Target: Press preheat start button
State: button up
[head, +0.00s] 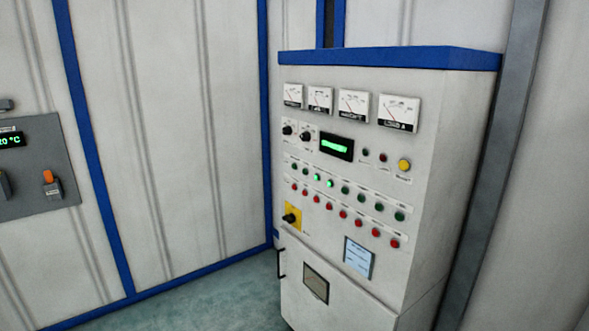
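A white control cabinet (440,150) with a blue top edge stands right of the middle in the head view. Its front bears a row of green buttons (345,189) and a row of red buttons (343,213) below. Two of the green ones at the left (317,177) glow brighter. A yellow button (404,165) sits at the upper right of the panel, beside two small dark buttons. The labels are too small to read, so I cannot tell which button is preheat start. My gripper is not in view.
Several gauges (353,104), a lit green display (336,147) and a rotary switch on a yellow plate (292,217) are on the cabinet. A grey wall panel (30,190) with an orange switch is at left. Green floor (230,300) is clear in front of the wall.

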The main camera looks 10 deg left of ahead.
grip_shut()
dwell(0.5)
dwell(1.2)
